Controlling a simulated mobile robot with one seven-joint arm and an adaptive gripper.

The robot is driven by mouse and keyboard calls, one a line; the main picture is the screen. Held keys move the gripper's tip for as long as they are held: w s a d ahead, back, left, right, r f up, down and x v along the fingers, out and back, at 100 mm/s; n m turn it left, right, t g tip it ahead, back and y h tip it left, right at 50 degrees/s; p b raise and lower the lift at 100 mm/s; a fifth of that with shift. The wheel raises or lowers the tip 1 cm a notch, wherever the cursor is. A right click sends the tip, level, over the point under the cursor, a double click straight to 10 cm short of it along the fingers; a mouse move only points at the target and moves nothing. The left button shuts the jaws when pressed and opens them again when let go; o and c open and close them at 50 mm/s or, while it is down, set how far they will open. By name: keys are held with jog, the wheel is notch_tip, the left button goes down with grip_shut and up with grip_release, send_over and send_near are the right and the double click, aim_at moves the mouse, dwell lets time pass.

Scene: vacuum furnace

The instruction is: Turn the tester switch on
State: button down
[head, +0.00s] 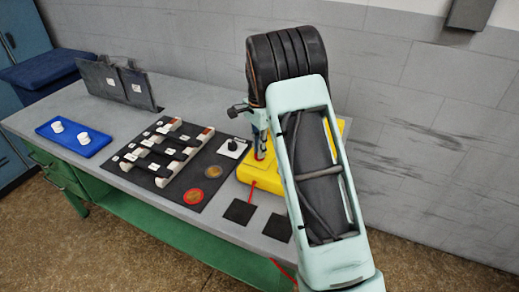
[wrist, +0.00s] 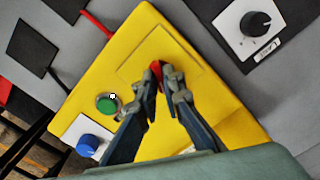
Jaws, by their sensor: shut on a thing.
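The yellow tester box (head: 262,180) stands on the grey bench, partly hidden behind my arm in the head view. In the wrist view its yellow top (wrist: 140,42) fills the middle. My gripper (wrist: 160,82) is over this top, with its fingers closed together on a small red piece (wrist: 156,70) that shows between the tips. The fingers hide most of this piece, so its full shape and setting cannot be told. A green round button (wrist: 108,104) and a blue knob (wrist: 88,141) on a white plate are to the left of the fingers.
A black knob on a white plate (wrist: 250,28) is beside the box. Black square pads (head: 239,211) lie in front. A dark board with several blocks (head: 150,160) and a blue tray (head: 76,151) are to the left. A grey wall (head: 420,90) stands behind.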

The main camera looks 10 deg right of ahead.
jog(key=c, duration=2.1)
grip_release()
notch_tip(320, 180, up, 12)
jog(key=shift+r, duration=0.1)
